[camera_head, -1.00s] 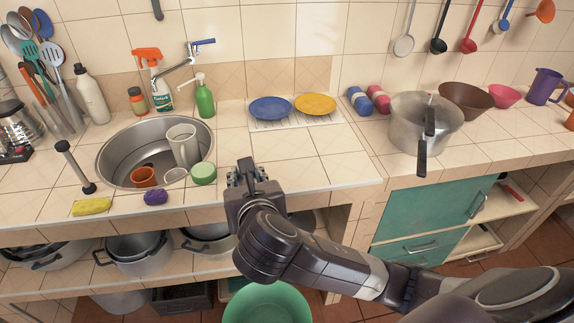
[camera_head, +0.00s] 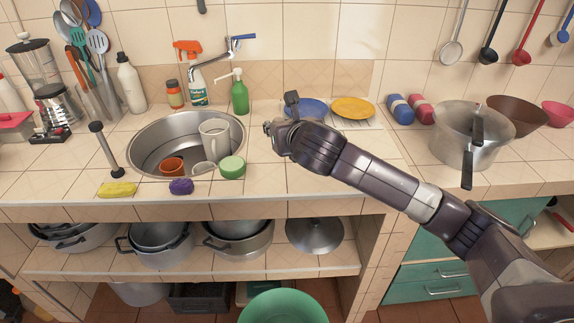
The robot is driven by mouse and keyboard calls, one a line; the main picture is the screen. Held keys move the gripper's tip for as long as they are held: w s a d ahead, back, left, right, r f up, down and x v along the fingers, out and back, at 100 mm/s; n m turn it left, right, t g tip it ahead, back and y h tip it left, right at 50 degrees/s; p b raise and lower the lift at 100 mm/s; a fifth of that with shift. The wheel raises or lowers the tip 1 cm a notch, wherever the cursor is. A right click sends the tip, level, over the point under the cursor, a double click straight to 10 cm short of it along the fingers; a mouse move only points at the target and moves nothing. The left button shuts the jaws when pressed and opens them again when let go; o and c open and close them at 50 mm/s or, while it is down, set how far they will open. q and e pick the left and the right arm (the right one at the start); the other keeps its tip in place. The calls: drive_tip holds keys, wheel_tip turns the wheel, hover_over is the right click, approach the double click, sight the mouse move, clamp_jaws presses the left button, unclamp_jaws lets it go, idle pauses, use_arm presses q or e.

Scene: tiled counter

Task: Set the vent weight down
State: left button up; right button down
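My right gripper (camera_head: 278,120) reaches in from the right and is over the counter (camera_head: 330,178) between the sink and the plates. Its fingers point away from the camera and are largely hidden by its own wrist, so I cannot tell whether it is open or shut. I cannot make out the vent weight in the gripper or on the counter. The silver pressure cooker (camera_head: 455,138), with black handles, stands on the counter at the right. My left gripper is not in view.
The sink (camera_head: 143,148) holds a white jug (camera_head: 214,142) and an orange cup (camera_head: 172,166). A green soap bottle (camera_head: 240,97), blue plate (camera_head: 303,107) and yellow plate (camera_head: 352,107) stand behind.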

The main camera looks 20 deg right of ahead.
sight(279, 172)
wheel_tip(279, 172, down, 13)
drive_tip(key=shift+r+b, duration=0.15)
drive_tip(key=shift+b, duration=0.15)
drive_tip(key=c, duration=1.5)
unclamp_jaws()
drive_tip(key=shift+c, duration=0.2)
drive_tip(key=shift+s+r, duration=0.1)
drive_tip(key=v, duration=1.2)
drive_tip(key=shift+a, duration=0.1)
